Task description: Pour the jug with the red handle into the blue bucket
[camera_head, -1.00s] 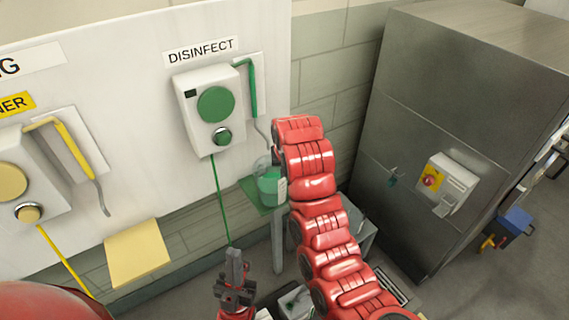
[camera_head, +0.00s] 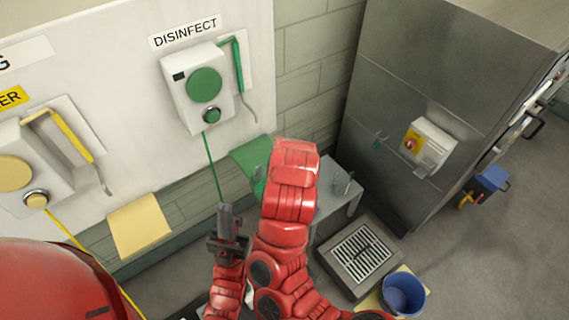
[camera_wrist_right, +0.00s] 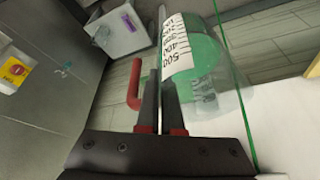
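The clear jug (camera_wrist_right: 225,85) has a measuring scale, green inside, and a red handle (camera_wrist_right: 134,84). In the head view my right arm hides most of the jug; only a sliver (camera_head: 261,184) shows in front of the green shelf. The blue bucket (camera_head: 405,294) stands at the bottom right of the head view, beside the floor drain, well away from the jug. My left gripper (camera_head: 227,222) points up, empty, with its fingers together, left of my right arm.
A metal floor drain (camera_head: 361,252) lies left of the bucket. A small metal stand (camera_head: 335,205) holds a clear vessel (camera_head: 342,183). A large steel cabinet (camera_head: 420,90) fills the right. The green shelf (camera_head: 250,155) and yellow shelf (camera_head: 138,226) sit below the wall dispensers.

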